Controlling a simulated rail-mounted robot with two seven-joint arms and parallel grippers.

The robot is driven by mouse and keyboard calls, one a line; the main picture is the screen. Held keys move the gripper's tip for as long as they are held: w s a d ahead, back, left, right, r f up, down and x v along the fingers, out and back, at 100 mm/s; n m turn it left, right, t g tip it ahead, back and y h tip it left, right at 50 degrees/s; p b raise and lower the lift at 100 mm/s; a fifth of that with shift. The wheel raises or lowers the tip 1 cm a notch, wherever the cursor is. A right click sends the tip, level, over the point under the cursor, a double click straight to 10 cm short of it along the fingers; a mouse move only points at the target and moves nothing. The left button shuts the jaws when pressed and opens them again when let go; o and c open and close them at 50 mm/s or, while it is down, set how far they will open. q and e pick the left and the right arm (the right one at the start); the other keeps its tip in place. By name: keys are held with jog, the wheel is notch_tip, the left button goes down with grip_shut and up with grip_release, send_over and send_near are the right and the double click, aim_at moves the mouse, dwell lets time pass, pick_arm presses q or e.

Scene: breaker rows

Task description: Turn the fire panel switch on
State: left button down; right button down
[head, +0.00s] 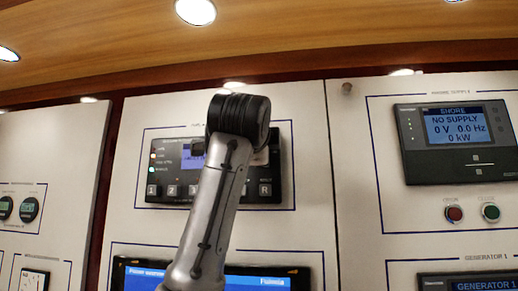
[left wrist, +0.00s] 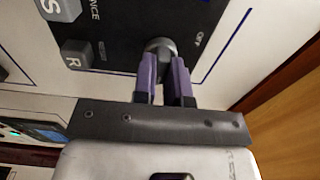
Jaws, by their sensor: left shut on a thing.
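The fire panel is a black box (head: 282,170) on the white wall in the middle of the head view, partly hidden behind one of my arms. Its numbered buttons show along its lower edge. In the left wrist view the black panel face (left wrist: 120,40) carries a round grey switch knob (left wrist: 160,46) with an OFF label beside it. My left gripper (left wrist: 166,62) has its purple fingers shut on the knob, one on each side. The knob's pointer direction is hidden by the fingers. The left gripper's fingers are hidden in the head view. My right gripper is not in view.
A shore supply panel (head: 458,140) with a blue display is on the right, with red and green buttons below it. Another blue display (head: 270,282) is below the fire panel. Round gauges (head: 28,209) are on the left. A wooden ceiling (head: 300,35) runs overhead.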

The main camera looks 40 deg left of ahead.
pick_arm(q)
jog(key=shift+d, duration=0.1)
dwell(0.3)
jog(key=c, duration=1.2)
grip_release()
jog(key=shift+o, duration=0.2)
jog(key=b+v, duration=0.6)
jog(key=v, duration=0.7)
jog(key=shift+s+d, duration=0.15)
jog(key=shift+s, duration=0.2)
